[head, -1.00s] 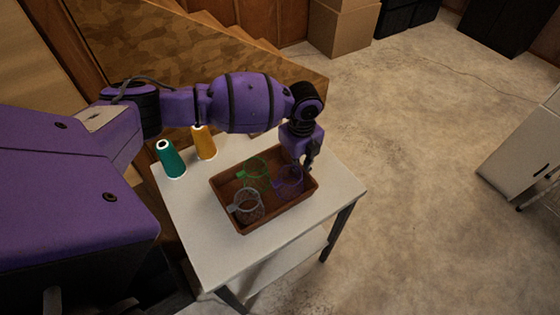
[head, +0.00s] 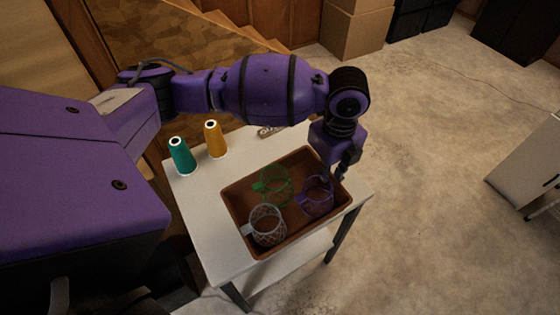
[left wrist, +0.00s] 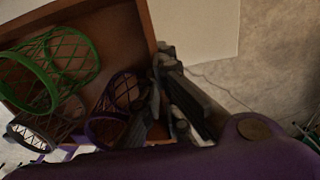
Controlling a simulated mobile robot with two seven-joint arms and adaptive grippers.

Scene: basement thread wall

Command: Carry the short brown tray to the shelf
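The short brown tray (head: 240,221) is held a little above the white table and looks roughly level. It holds a green mesh cup (head: 274,186), a purple mesh cup (head: 317,196) and a pale grey mesh cup (head: 267,226). My left gripper (head: 341,174) is at the tray's right end, shut on its wall. In the left wrist view the fingers (left wrist: 168,98) meet the tray's rim (left wrist: 148,22), with the cups inside beside them. My right gripper is in neither view. I cannot make out for certain which shelf is meant.
A green thread cone (head: 181,158) and an orange one (head: 215,140) stand on the table (head: 205,215) left of the tray. A small lettered plate (head: 271,131) lies behind it. The table has a lower board (head: 285,262).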

